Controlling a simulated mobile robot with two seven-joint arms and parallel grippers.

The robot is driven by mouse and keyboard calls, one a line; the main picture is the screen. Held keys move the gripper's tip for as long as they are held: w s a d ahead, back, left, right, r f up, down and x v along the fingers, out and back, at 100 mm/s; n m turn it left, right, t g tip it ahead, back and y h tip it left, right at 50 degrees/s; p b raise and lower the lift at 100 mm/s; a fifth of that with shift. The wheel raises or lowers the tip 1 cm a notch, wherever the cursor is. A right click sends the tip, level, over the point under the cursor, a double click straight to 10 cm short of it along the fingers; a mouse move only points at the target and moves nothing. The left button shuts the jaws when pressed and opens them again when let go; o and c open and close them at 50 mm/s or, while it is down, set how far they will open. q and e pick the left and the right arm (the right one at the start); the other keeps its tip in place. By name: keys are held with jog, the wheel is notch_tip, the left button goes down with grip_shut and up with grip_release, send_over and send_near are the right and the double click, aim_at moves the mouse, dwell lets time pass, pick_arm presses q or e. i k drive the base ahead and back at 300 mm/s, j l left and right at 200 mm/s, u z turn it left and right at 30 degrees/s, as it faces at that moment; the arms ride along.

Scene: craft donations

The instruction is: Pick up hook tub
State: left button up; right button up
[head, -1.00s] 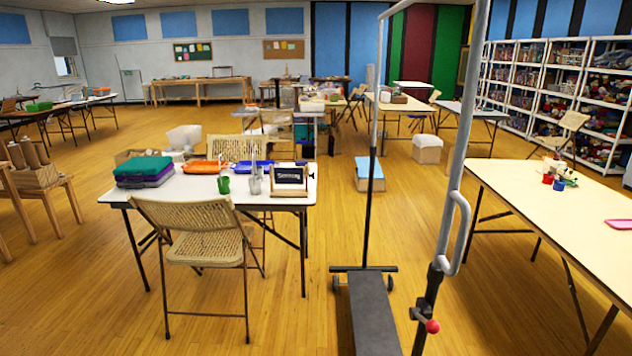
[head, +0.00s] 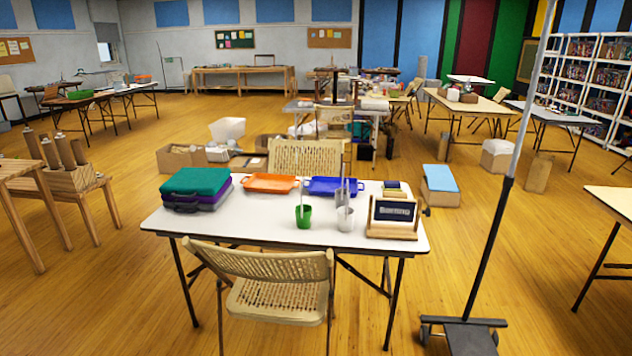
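A small green tub (head: 303,214) stands upright on the near white folding table (head: 262,231), with a thin pale stick rising out of it. A grey tub (head: 345,218) stands just right of it, also with thin sticks in or behind it. I cannot tell from this view which of them is the hook tub. Neither of my grippers is in view.
The table also holds stacked teal and purple cases (head: 196,188), an orange tray (head: 270,183), a blue tray (head: 336,186) and a wooden-framed device (head: 393,217). A folding chair (head: 277,296) blocks the near side. A wheeled stand (head: 484,240) is at right. Floor at left front is clear.

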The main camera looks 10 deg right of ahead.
aim_at(340, 192)
jog(key=i+l+z, duration=0.25)
jog(key=i+z, duration=0.15)
jog(key=i+l+z, duration=0.1)
jog(key=i+z, duration=0.25)
jog(key=i, duration=0.15)
jog(key=i+z, duration=0.4)
jog(key=i+j, duration=0.05)
jog(key=i, duration=0.05)
